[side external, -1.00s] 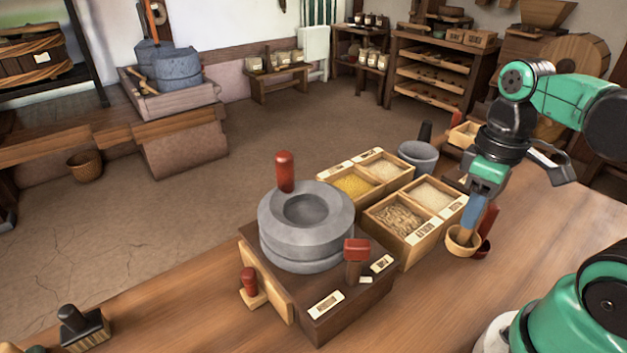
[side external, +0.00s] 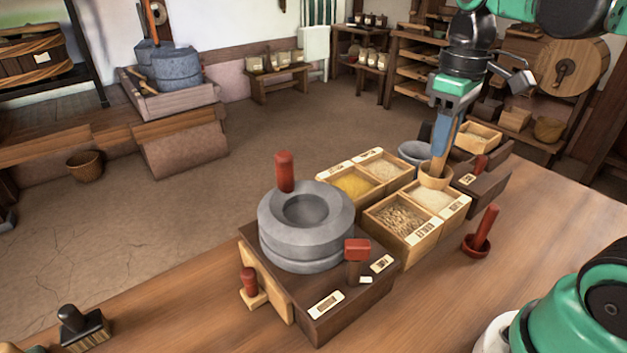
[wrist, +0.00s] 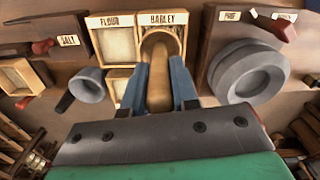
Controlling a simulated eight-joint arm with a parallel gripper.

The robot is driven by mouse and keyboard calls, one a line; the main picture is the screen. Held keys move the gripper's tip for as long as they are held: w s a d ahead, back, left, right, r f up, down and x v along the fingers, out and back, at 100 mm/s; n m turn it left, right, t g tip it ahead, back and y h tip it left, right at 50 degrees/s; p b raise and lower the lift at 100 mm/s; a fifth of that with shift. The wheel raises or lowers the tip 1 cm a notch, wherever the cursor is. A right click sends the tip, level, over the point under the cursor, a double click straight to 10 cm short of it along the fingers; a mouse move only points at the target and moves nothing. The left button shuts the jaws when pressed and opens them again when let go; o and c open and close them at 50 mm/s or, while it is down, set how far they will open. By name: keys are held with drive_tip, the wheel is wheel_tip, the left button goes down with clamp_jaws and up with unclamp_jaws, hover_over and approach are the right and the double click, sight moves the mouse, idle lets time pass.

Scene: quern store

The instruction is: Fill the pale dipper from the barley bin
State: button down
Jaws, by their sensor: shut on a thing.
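My gripper (side external: 441,160) is shut on the upright handle of the pale dipper (side external: 434,178), whose round wooden cup hangs below the blue fingers. In the side view it is raised and overlaps the back of the right front bin. In the wrist view my gripper (wrist: 160,85) and the dipper (wrist: 160,42) cover much of the bin behind the BARLEY label (wrist: 163,18). The barley bin (side external: 400,216), with brownish grain, is the left front compartment nearest the quern.
The stone quern (side external: 305,225) stands left of the bins. A flour label (wrist: 115,22) is beside the barley one. A dark red dipper (side external: 480,238) stands on the table at right.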

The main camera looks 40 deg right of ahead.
drive_tip(key=shift+w+a+f, duration=0.1)
drive_tip(key=shift+w+f, duration=0.5)
drive_tip(key=shift+f, duration=1.6)
drive_tip(key=shift+w+a+f, duration=0.1)
drive_tip(key=shift+w+f, duration=0.45)
drive_tip(key=shift+f, duration=1.7)
drive_tip(key=shift+w+a+f, duration=0.1)
drive_tip(key=shift+w+f, duration=0.5)
drive_tip(key=shift+f, duration=1.6)
drive_tip(key=shift+r, duration=0.15)
wheel_tip(320, 180, up, 8)
